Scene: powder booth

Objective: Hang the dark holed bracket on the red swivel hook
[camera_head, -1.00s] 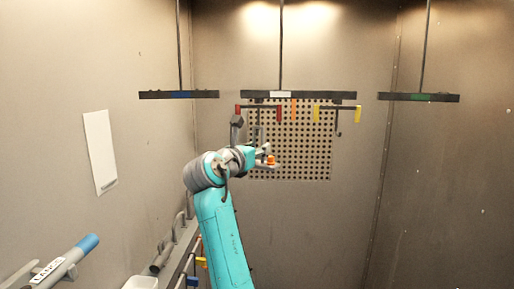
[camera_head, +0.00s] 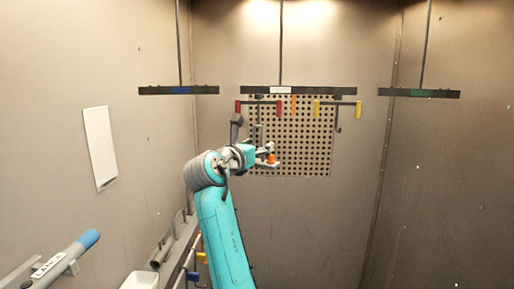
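The red swivel hook is a crossbar with red ends (camera_head: 238,107) under the middle dark rail, in front of the holed back panel. A thin dark hook stem hangs from it, partly hard to see against the panel. My gripper (camera_head: 268,156) is below and slightly right of this hook, apart from the red ends. A small orange piece (camera_head: 271,159) shows at the gripper. I cannot make out the dark holed bracket, and the fingers are too small to tell open from shut.
A yellow-ended hook (camera_head: 357,110) hangs to the right on the middle rail (camera_head: 325,95), with an orange strip (camera_head: 294,107) between. Blue-marked (camera_head: 180,91) and green-marked (camera_head: 418,97) rails hang either side. A lance (camera_head: 60,262) and a white container (camera_head: 139,281) are lower left. The right side is clear.

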